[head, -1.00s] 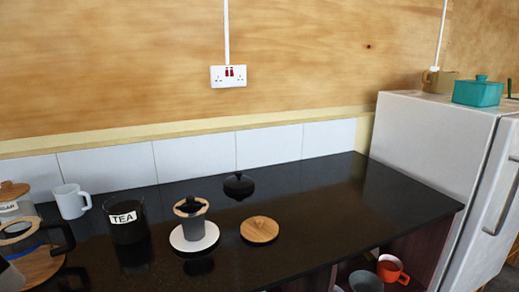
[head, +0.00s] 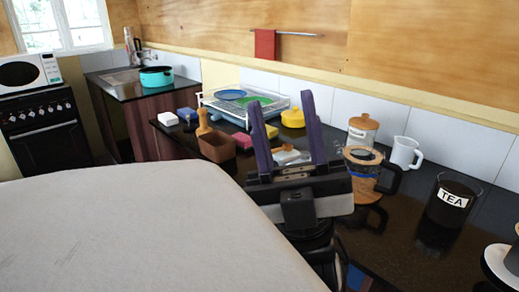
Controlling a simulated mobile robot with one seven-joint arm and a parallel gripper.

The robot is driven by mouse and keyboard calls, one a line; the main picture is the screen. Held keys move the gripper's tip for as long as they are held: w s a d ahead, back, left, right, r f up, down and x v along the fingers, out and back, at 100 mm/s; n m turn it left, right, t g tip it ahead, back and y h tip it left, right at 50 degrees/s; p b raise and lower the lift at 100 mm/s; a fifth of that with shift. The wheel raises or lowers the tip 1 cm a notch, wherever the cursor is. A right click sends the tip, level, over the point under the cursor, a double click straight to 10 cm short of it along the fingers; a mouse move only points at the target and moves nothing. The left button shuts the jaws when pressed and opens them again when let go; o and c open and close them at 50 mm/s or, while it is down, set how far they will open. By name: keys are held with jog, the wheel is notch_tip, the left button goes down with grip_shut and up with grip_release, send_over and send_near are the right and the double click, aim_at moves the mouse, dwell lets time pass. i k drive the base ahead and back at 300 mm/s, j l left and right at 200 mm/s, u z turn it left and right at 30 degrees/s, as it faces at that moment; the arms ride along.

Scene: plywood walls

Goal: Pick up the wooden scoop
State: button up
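A small upright wooden piece (head: 203,122) stands at the left end of the dark counter, beside a brown box; it may be the wooden scoop, but it is too small to tell. A second wooden-topped piece (head: 285,149) shows between my gripper's fingers and is partly hidden, so I cannot tell what it is. My gripper (head: 282,100) has two purple fingers spread well apart, pointing up in the picture. It is open, with nothing visibly held. It appears in front of the counter, to the right of the brown box.
A pale, broad surface (head: 130,235) fills the lower left. The dark counter holds a brown box (head: 216,146), a dish rack (head: 222,105), a yellow pot (head: 293,118), a glass press (head: 362,170), a white mug (head: 405,153) and a TEA jar (head: 452,202). A stove (head: 45,127) stands far left.

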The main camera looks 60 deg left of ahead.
aim_at(288, 147)
jog(key=u, duration=1.7)
